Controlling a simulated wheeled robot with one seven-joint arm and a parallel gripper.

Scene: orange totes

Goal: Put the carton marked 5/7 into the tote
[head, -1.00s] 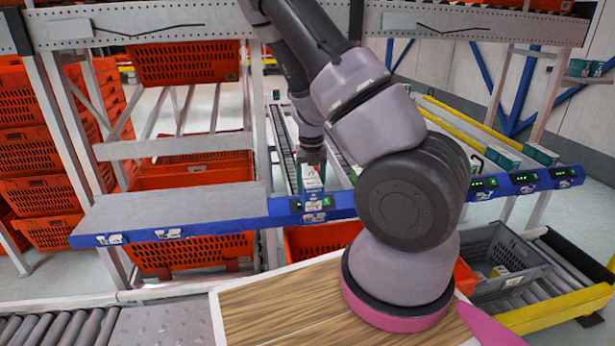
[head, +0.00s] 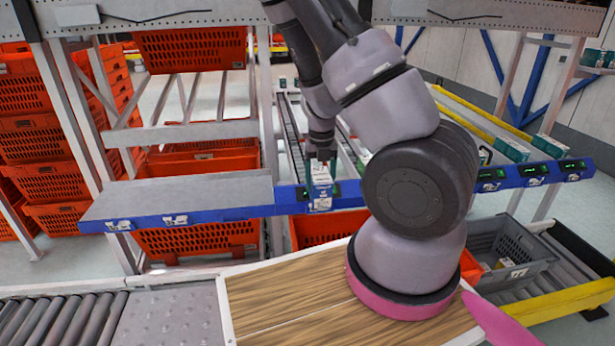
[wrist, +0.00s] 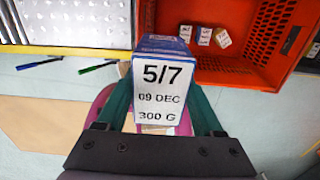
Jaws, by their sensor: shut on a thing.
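The carton marked 5/7 (wrist: 163,90) is blue with a white end reading 5/7, 09 DEC, 300 G. My gripper (wrist: 162,103) is shut on it, with a green finger on each side. In the head view the carton (head: 320,174) hangs below my gripper (head: 320,154), in front of the blue shelf edge. An orange tote (wrist: 238,77) lies at the upper right of the wrist view, apart from the carton, with several small cartons inside. In the head view an orange tote (head: 312,230) shows below the shelf, partly hidden by my arm.
The blue shelf edge (head: 245,212) with green displays runs across the rack. Orange totes (head: 45,180) are stacked at the left. Two pens (wrist: 97,68) lie at the left of the wrist view.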

